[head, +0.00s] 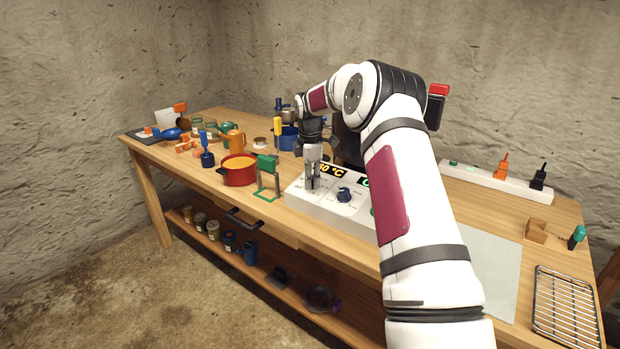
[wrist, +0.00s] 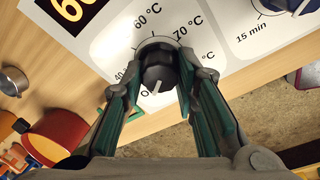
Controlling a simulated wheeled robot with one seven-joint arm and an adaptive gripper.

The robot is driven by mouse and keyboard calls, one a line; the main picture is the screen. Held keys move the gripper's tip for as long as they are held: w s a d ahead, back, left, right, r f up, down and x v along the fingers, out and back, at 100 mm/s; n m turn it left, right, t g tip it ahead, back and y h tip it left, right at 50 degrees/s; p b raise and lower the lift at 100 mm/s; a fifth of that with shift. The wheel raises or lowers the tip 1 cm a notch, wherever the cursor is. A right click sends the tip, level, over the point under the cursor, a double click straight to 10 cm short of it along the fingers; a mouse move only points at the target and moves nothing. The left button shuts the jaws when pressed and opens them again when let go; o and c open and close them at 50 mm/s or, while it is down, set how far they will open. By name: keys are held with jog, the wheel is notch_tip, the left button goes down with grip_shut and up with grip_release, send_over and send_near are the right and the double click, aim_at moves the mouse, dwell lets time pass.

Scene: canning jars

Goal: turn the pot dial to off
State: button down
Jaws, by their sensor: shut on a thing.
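The black pot dial (wrist: 158,68) sits on the white control panel (wrist: 112,45), ringed by marks that include 60 °C and 70 °C. Its pale pointer line points toward the bottom of the wrist view, close to a partly hidden mark that starts like "O". My gripper (wrist: 161,72) has a finger on each side of the dial and is shut on it. In the head view my gripper (head: 313,186) points down at the left part of the panel (head: 318,207), and its fingers hide the dial.
A blue dial (head: 344,194) sits right of my gripper, with a 15 min mark by it in the wrist view. A yellow-digit display (head: 330,170) is behind the fingers. A green frame (head: 268,178) and red pot (head: 238,171) stand to the left.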

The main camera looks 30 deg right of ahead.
jog(key=shift+f, duration=0.1)
jog(key=c, duration=1.2)
grip_release()
jog(key=shift+c, duration=0.2)
notch_tip(320, 180, up, 12)
jog(key=s+a, duration=0.1)
jog(key=shift+s, duration=0.3)
